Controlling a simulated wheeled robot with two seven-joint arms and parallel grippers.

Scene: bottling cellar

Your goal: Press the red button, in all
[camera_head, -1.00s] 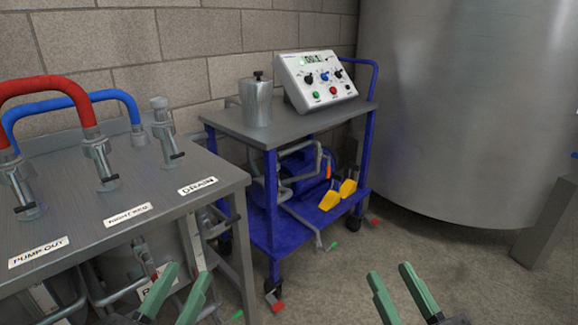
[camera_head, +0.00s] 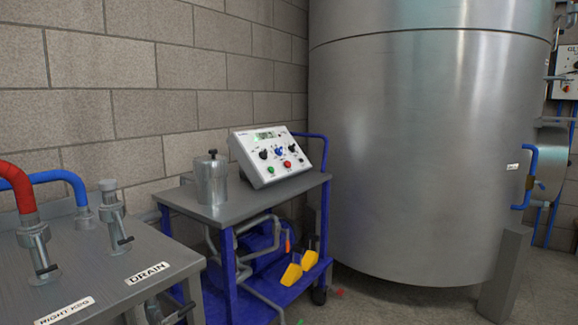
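The red button (camera_head: 288,164) is on the sloped front of a white control box (camera_head: 262,172). A green button (camera_head: 271,170) sits to its left, and another small green one shows to its right. Black and blue knobs and a small display are above them. The box stands on the grey top of a blue cart (camera_head: 229,270), in the middle of the view. Neither of my grippers is in view, and nothing of mine touches the box.
A metal canister (camera_head: 211,179) stands left of the box on the cart. A metal table (camera_head: 101,283) with valves, hoses and a DRAIN label (camera_head: 147,273) is at the lower left. A large steel tank (camera_head: 425,150) fills the right. Block wall (camera_head: 110,90) behind.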

